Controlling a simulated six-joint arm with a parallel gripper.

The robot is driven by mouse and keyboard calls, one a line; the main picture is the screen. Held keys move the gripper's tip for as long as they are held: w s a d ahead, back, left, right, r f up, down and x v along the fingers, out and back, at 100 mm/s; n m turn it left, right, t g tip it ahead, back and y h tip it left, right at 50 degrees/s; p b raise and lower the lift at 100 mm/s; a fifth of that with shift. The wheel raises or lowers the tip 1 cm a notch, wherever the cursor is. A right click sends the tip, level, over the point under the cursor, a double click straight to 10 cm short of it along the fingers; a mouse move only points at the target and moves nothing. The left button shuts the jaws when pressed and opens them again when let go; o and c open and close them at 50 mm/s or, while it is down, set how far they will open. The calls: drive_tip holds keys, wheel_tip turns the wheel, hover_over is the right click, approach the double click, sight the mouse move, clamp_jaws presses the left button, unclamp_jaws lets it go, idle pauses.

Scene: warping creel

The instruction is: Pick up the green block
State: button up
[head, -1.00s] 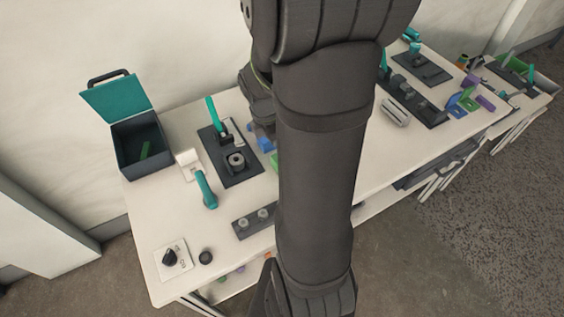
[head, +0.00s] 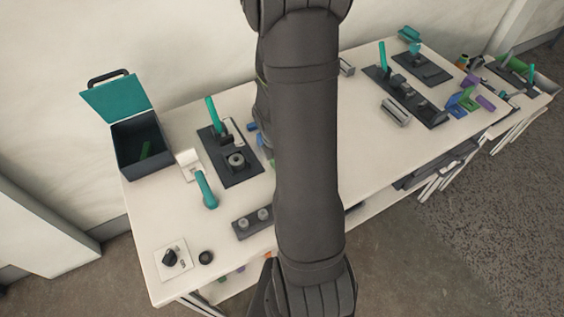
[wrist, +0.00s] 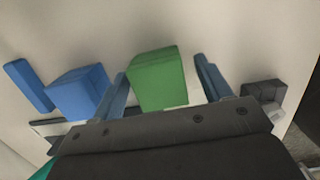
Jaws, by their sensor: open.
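The green block (wrist: 158,79) shows in the wrist view, lying in the gap between the two fingers of my gripper (wrist: 161,78). The fingers are apart, one on each side of the block, and are not closed on it. A strip of surface shows between the block and the right finger; the left finger's tip is close to the block's left side, and I cannot tell if they touch. In the head view my arm covers the gripper and nearly all of this block.
A blue block (wrist: 79,92) and a blue bar (wrist: 29,86) lie left of the fingers; a dark grey part (wrist: 265,92) lies right. In the head view, an open bin (head: 157,165) holds a green piece, and a dark fixture (head: 242,171) stands left of my arm.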

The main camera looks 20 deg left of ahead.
drive_tip(key=c, duration=1.1)
drive_tip(key=shift+r, duration=0.1)
drive_tip(key=shift+r, duration=0.55)
drive_tip(key=r, duration=0.3)
drive_tip(key=shift+d+r, duration=0.2)
drive_tip(key=shift+d, duration=0.15)
drive_tip(key=s+d+r, duration=0.1)
drive_tip(key=d+r, duration=0.5)
drive_tip(key=d, duration=0.4)
drive_tip(key=shift+s+d+r, duration=0.15)
drive_tip(key=shift+s+d, duration=0.2)
drive_tip(key=shift+d, duration=0.05)
